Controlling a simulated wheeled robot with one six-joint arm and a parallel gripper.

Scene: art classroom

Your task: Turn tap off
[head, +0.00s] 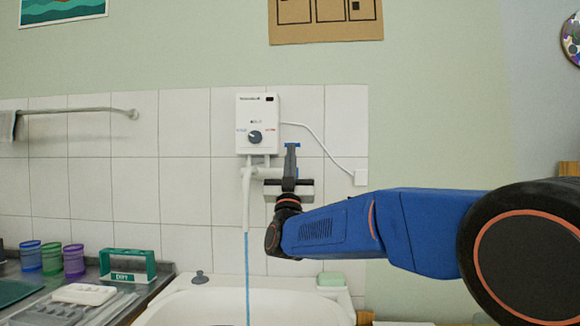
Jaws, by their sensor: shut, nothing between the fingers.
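The tap is a white wall-mounted water heater unit (258,124) with a dark round knob (255,137) on its front. A white spout (247,195) hangs below it. A thin blue stream of water (247,275) runs from the spout into the white basin (270,312). My gripper (291,158) is shut and empty, pointing up just right of the pipe fittings under the unit. A small blue piece shows at its tips; I cannot tell whether it is a tap handle or part of the gripper, nor whether they touch. My gripper hides part of the fittings.
A white cable runs from the unit to a wall socket (361,177). A green soap-like block (331,279) sits on the basin's rear edge. Coloured cups (52,258) and a green holder (128,265) stand on the left counter. A rail (80,110) is on the left wall.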

